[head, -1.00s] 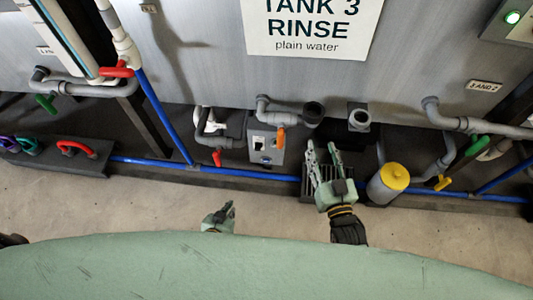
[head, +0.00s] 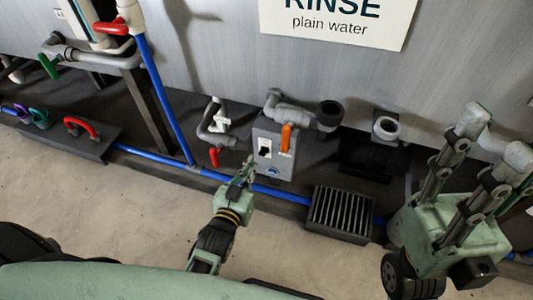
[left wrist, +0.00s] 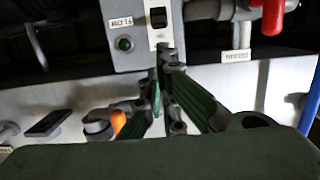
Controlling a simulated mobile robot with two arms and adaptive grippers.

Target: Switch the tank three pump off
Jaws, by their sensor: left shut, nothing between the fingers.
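The tank three pump box (head: 259,133) is a grey box low under the RINSE sign (head: 335,22). Its white plate holds a dark rocker switch (head: 264,148), which also shows in the left wrist view (left wrist: 158,18) beside a green lamp (left wrist: 125,44). My left gripper (head: 247,170) is shut and empty, just in front of the box's lower left. In the left wrist view its fingertips (left wrist: 165,52) are at the plate's edge, close to the switch; I cannot tell whether they touch. My right gripper (head: 490,145) is open and empty at the far right.
An orange valve handle (head: 286,137) is beside the switch, and a red handle (head: 214,156) hangs left of the box. A blue pipe (head: 283,193) runs along the floor. A dark slotted grate (head: 340,214) lies to the right.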

